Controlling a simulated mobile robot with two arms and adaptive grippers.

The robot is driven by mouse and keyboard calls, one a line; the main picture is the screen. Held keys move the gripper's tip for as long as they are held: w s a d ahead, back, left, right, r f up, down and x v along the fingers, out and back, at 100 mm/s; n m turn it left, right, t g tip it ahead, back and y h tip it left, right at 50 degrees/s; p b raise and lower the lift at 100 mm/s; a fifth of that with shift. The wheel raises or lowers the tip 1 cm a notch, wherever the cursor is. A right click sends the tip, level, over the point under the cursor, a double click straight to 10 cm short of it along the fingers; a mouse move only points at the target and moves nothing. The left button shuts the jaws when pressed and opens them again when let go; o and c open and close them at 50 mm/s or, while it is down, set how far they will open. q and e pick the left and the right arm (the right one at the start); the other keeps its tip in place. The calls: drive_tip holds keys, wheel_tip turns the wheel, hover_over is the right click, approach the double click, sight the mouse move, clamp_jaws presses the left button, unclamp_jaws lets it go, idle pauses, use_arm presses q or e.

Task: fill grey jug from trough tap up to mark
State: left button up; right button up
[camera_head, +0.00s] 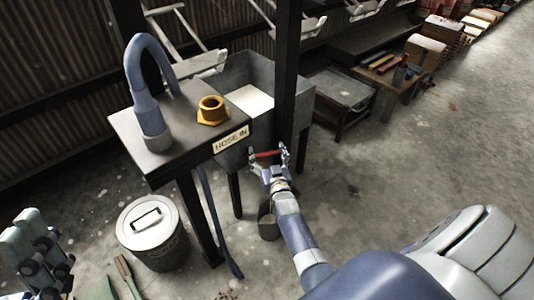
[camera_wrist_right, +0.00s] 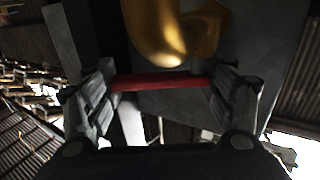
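My right gripper (camera_head: 268,158) is in front of the grey trough (camera_head: 300,108). Its two fingers stand wide apart, with a red bar (camera_head: 266,154) across the gap. In the right wrist view, the red bar (camera_wrist_right: 160,82) spans between the fingers, just below a curved brass piece (camera_wrist_right: 178,38) that looks like the tap. I cannot tell whether the fingers press on the bar. A dark grey vessel (camera_head: 268,226), likely the jug, is below the gripper, partly hidden by my right arm. Its mark is not visible. A pale jointed part at lower left may be my left gripper.
A stand (camera_head: 165,155) labelled "HOSE IN" carries a blue curved pipe (camera_head: 143,75) and a yellow nut (camera_head: 212,110). A lidded bin (camera_head: 153,232) is on the floor. A dark post (camera_head: 286,70) rises before the trough. Open floor is at right.

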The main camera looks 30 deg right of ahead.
drive_tip(key=shift+o, duration=0.4)
drive_tip(key=shift+s+a, duration=0.15)
drive_tip(key=shift+s, duration=0.15)
drive_tip(key=v, duration=1.1)
drive_tip(key=shift+s, duration=0.2)
drive_tip(key=shift+r, duration=0.1)
